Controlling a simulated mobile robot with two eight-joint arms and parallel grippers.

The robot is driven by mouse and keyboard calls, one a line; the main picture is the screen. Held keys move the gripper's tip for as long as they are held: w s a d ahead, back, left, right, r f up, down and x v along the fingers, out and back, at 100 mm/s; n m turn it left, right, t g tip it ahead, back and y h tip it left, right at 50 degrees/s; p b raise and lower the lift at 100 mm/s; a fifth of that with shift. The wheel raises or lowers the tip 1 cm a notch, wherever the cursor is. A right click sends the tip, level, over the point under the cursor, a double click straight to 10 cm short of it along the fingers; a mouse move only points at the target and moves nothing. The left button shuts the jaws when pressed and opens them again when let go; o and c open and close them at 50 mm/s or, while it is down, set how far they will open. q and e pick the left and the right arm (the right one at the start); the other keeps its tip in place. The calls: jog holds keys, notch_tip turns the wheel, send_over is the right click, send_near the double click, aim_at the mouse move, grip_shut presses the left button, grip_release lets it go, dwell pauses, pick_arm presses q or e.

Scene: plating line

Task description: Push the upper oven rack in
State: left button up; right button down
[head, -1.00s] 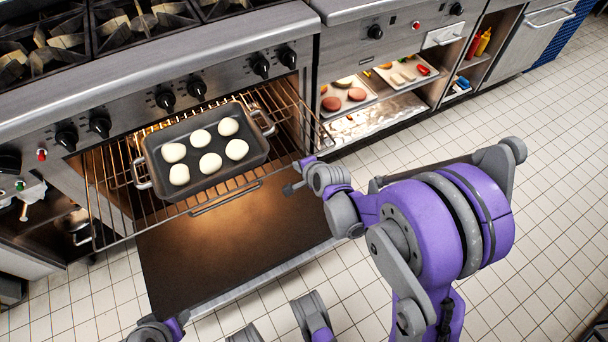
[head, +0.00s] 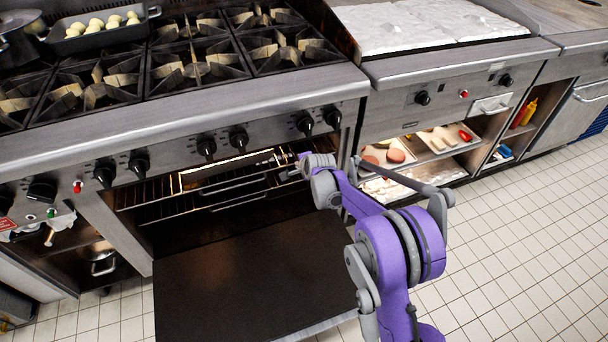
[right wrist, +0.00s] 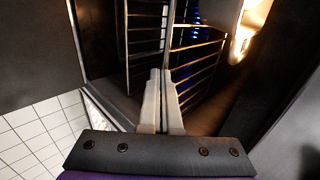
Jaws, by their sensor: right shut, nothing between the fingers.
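The upper oven rack (head: 232,187) is a wire rack with a front handle, seen in the head view inside the oven opening, with its front near the opening. Another rack's handle (head: 240,205) shows just below it. My right gripper (head: 279,158) is at the right end of the oven opening, close to the upper rack, shut and empty. In the right wrist view its closed fingers (right wrist: 161,100) point in among wire rack bars (right wrist: 195,65); I cannot tell whether they touch. The pan that was on the rack is not clearly visible. My left gripper is out of view.
The oven door (head: 245,280) hangs open and flat below the opening. The knob panel (head: 207,147) sits just above the opening. A pan of dough balls (head: 100,35) stands on the stove top. Open shelves with food trays (head: 445,140) are to the right; the floor there is clear.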

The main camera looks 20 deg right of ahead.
aim_at(292, 154)
jog(key=w, duration=0.5)
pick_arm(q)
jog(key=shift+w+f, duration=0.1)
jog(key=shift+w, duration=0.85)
pick_arm(e)
jog(key=shift+w+r, duration=0.1)
jog(key=shift+r, duration=0.05)
